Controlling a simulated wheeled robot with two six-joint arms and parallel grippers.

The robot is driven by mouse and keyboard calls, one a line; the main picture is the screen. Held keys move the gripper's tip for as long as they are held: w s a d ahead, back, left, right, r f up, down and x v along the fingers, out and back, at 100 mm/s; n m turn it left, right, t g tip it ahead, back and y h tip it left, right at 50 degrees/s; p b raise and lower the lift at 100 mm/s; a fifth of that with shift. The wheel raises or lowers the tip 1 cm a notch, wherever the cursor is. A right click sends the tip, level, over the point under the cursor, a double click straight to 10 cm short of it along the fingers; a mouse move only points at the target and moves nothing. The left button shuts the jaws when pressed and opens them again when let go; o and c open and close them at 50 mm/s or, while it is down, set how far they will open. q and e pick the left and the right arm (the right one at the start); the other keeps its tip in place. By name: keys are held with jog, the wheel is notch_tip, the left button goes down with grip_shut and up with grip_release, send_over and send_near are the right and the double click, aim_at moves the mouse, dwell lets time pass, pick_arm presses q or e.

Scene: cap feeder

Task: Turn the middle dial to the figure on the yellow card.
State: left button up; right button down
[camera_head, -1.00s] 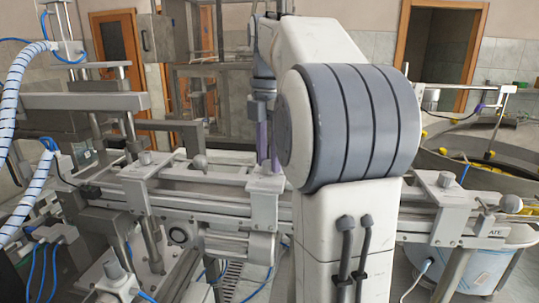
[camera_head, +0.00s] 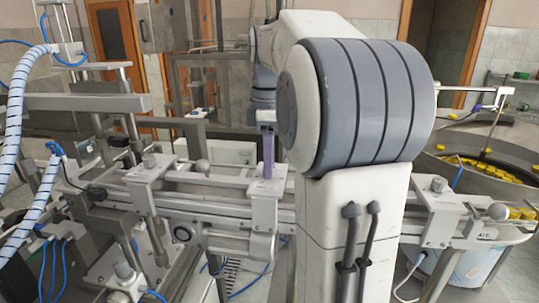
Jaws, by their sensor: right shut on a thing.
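My right gripper (camera_head: 268,157) has purple fingers that point down onto the middle bracket (camera_head: 265,206) of the conveyor rail. It is shut on the middle dial on top of that bracket, and the fingers hide the dial and its figures. Similar grey knobs stand on the left bracket (camera_head: 150,160) and the right bracket (camera_head: 439,184), both apart from the gripper. The yellow card does not show in this view. My left gripper is out of view.
My right arm fills the centre and hides part of the rail. A round metal feeder bowl (camera_head: 510,166) with several yellow caps (camera_head: 497,173) stands at the right. A blue-and-white spiral-wrapped hose (camera_head: 17,95) and metal posts crowd the left.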

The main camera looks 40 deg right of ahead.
jog(key=m+p, duration=0.2)
jog(key=m, duration=0.4)
jog(key=shift+r+m, duration=0.15)
jog(key=shift+m, duration=0.15)
jog(key=m+p, duration=0.2)
jog(key=m, duration=0.4)
jog(key=m+p, duration=0.1)
jog(key=m, duration=0.5)
jog(key=shift+m+p, duration=0.35)
jog(key=shift+m, duration=0.05)
jog(key=m+p, duration=0.1)
jog(key=m, duration=0.5)
jog(key=shift+w, duration=0.1)
jog(key=c, duration=0.5)
grip_release()
jog(key=shift+c, duration=0.2)
